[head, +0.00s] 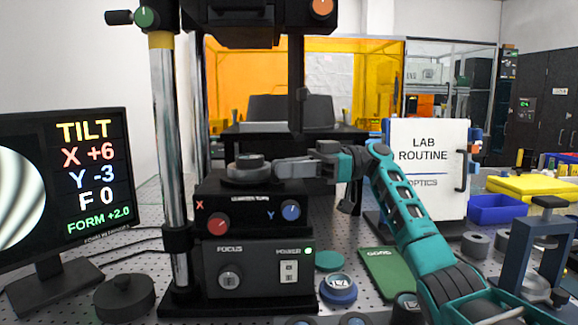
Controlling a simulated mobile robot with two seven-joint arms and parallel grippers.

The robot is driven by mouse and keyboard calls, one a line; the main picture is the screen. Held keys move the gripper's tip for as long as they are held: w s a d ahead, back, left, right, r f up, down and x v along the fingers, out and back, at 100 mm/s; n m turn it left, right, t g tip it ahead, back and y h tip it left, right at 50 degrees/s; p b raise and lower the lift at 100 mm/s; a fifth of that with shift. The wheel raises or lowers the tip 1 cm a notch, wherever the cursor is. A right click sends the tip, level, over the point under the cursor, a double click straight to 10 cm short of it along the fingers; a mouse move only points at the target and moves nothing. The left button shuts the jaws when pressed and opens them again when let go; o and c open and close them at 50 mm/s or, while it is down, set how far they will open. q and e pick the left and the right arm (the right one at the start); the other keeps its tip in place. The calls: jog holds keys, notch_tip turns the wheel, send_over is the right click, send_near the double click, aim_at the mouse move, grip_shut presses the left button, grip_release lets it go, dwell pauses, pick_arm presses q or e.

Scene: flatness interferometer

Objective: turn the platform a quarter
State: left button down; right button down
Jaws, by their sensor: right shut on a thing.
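The round dark platform (237,174) sits on top of the black interferometer base, with a smaller dark disc (250,160) on it. My right arm reaches in from the lower right. My right gripper (278,169) is at the platform's right side, shut on the platform's edge; its fingertips partly hide the contact. My left gripper is not in view. The monitor (66,180) on the left reads TILT X +6, Y -3, F 0, FORM +2.0, beside curved fringes.
The base carries a red X knob (216,223), a blue Y knob (291,210), a focus knob (228,280) and a power switch (289,271). A chrome column (170,150) stands close left of the platform. A green mat (392,270) and a LAB ROUTINE board (425,150) are at right.

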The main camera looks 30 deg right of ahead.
jog(key=shift+w, duration=0.1)
dwell(0.4)
jog(key=c, duration=1.4)
grip_release()
jog(key=shift+d, duration=0.15)
jog(key=shift+p+v, duration=0.35)
jog(key=shift+v, duration=6)
